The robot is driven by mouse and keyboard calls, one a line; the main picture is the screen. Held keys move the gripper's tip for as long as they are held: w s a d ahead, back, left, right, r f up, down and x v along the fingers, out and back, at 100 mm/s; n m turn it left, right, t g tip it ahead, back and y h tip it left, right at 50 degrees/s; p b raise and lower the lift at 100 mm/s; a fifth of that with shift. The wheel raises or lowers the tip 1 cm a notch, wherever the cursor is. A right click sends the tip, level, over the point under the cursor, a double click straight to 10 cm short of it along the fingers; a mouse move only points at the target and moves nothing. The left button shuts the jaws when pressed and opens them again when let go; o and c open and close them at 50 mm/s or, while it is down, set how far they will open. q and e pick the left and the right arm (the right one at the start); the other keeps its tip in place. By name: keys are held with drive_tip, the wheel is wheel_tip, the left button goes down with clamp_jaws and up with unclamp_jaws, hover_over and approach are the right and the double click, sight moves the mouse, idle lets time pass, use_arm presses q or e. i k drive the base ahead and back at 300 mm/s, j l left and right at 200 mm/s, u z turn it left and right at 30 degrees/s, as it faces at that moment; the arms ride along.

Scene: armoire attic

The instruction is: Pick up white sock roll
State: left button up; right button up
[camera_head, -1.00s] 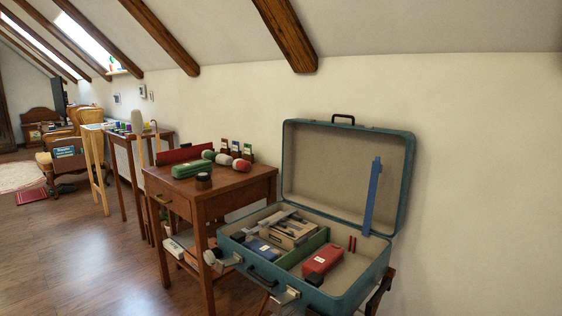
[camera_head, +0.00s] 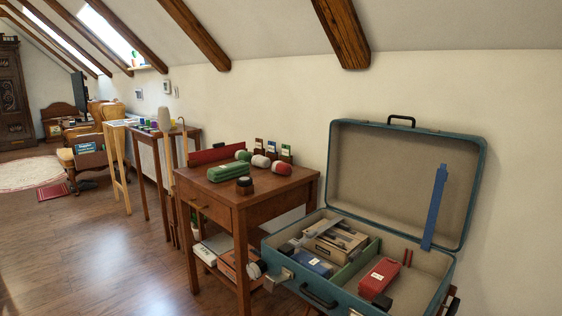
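The white sock roll (camera_head: 261,161) lies on top of the wooden side table (camera_head: 225,186). It sits between a green sock roll (camera_head: 243,155) on its left and a red-and-white sock roll (camera_head: 282,168) on its right. Small cards in holders stand just behind the rolls. Neither of my grippers shows in the head view.
A green case (camera_head: 227,171) and a small dark jar (camera_head: 244,186) lie in front of the rolls. An open teal suitcase (camera_head: 463,205) with boxes inside stands at the right, close to the table. Wooden floor (camera_head: 120,255) is clear at the left.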

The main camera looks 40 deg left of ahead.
sight(258, 160)
drive_tip(key=j+z, duration=0.2)
drive_tip(key=j, duration=0.35)
drive_tip(key=k+j+z, duration=0.2)
drive_tip(key=j, duration=0.8)
drive_tip(key=k+j+z, duration=0.1)
drive_tip(key=j, duration=0.35)
drive_tip(key=k+j, duration=0.1)
drive_tip(key=j, duration=0.35)
drive_tip(key=k+j, duration=0.1)
drive_tip(key=j, duration=0.35)
drive_tip(key=k+j+z, duration=0.1)
drive_tip(key=j, duration=0.35)
